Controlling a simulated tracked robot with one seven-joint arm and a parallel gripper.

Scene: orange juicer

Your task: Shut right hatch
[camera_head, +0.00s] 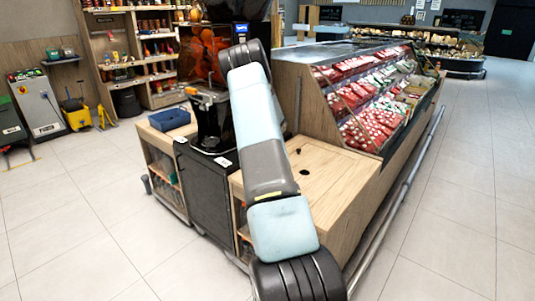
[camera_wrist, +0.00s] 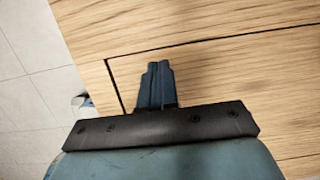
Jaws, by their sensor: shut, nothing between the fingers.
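In the wrist view a flat panel of light wood (camera_wrist: 215,75) fills most of the picture. Dark seams run along its left side and top and meet in a corner; it may be the hatch, but I cannot tell for sure, nor how far it stands open. My gripper (camera_wrist: 158,66) is shut and empty, its dark blue fingers together over the panel near that corner. Whether they touch the wood is unclear. In the head view my arm crosses the wooden counter (camera_head: 335,178), hides part of it, and my gripper does not show.
The orange juicer (camera_head: 207,118) stands on a black cabinet (camera_head: 207,190) left of my arm. A blue tray (camera_head: 170,119) sits on the counter to its left. A refrigerated display (camera_head: 375,95) rises behind the counter. Tiled floor (camera_head: 470,200) is clear at the right.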

